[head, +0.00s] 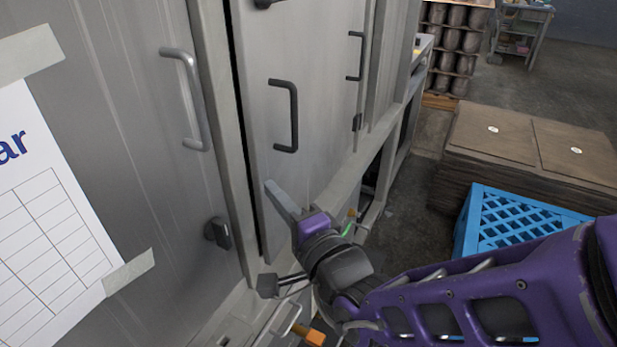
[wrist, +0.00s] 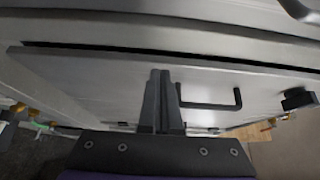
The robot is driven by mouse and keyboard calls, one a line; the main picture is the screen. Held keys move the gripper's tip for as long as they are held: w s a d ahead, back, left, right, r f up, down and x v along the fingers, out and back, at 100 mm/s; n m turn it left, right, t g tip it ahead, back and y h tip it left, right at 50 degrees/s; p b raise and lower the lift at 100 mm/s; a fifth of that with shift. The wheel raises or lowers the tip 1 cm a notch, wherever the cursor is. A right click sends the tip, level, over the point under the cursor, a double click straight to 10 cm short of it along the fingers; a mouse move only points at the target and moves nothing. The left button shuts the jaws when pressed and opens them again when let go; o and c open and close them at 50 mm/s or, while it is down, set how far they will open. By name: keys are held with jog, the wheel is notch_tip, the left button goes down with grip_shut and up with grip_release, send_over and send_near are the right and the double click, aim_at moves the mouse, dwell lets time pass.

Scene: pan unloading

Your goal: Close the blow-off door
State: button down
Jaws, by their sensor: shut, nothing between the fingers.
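A grey metal door (head: 310,90) with a dark handle (head: 292,115), which I take as the blow-off door, stands in the cabinet front. A narrow dark gap runs along its left edge, so it looks slightly ajar. In the wrist view the door (wrist: 100,85) fills the middle, with a dark gap along its upper edge and the handle (wrist: 212,106) right of the fingers. My gripper (head: 270,186) is shut and empty at the door's lower left, below the handle. In the wrist view its fingers (wrist: 159,76) are together over the panel. Contact with the door cannot be told.
A panel with a silver handle (head: 190,95) and a dark latch (head: 217,232) is at left, with a taped paper chart (head: 45,220). A blue crate (head: 500,220) and a brown stack (head: 535,145) stand at right. Open floor lies between cabinet and stack.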

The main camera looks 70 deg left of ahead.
jog(key=s+v, duration=0.1)
jog(key=v, duration=0.9)
jog(key=m+g+p, duration=0.3)
jog(key=m+g, duration=0.1)
send_near(259, 148)
jog(key=d+r, duration=0.1)
jog(key=d, duration=0.2)
jog(key=w+m+g+h+p, duration=0.5)
jog(key=w+m, duration=0.2)
jog(key=w, duration=0.1)
jog(key=x, duration=1.4)
jog(key=shift+w+a+f, duration=0.15)
jog(key=shift+w, duration=0.05)
